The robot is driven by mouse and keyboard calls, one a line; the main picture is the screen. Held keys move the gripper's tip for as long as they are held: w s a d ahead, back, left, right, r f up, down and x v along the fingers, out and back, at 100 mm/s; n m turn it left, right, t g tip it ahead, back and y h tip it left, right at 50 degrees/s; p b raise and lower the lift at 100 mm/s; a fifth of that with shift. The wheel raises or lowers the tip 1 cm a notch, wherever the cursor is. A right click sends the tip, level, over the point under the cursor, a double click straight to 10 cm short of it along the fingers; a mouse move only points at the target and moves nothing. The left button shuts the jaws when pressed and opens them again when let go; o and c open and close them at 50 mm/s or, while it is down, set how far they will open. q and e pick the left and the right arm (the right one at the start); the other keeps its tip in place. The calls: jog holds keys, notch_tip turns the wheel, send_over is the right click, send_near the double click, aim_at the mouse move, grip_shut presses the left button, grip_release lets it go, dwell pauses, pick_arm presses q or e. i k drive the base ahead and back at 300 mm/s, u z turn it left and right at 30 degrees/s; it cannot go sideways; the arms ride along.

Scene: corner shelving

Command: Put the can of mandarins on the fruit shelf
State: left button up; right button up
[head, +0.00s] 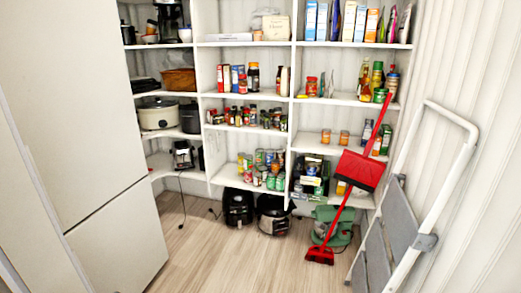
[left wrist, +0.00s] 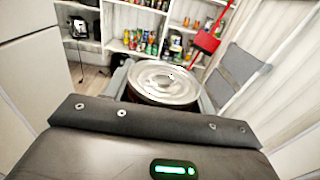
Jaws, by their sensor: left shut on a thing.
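In the left wrist view, a can (left wrist: 165,77) with a silver ring-pull lid and dark reddish side sits between the grey fingers of my left gripper (left wrist: 163,92). The gripper is shut on it, with the lid facing the camera. Its label is hidden, so I cannot read whether it is mandarins. Neither gripper shows in the head view. White corner shelving (head: 249,97) stands across the room. A lower middle shelf holds several cans (head: 262,170). A right shelf holds a few small orange-toned cans (head: 326,137) with bare board around them. I cannot tell which shelf is for fruit.
A red broom and dustpan (head: 361,170) stand before the right shelves. A folding step ladder (head: 410,225) leans at the right wall. A tall white cabinet (head: 85,130) is at the left. Appliances (head: 272,213) sit under the shelves. The wooden floor (head: 225,260) between is clear.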

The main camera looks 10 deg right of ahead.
aim_at(359, 151)
jog(key=z, duration=0.25)
jog(key=i, duration=3.1)
jog(key=z, duration=3.05)
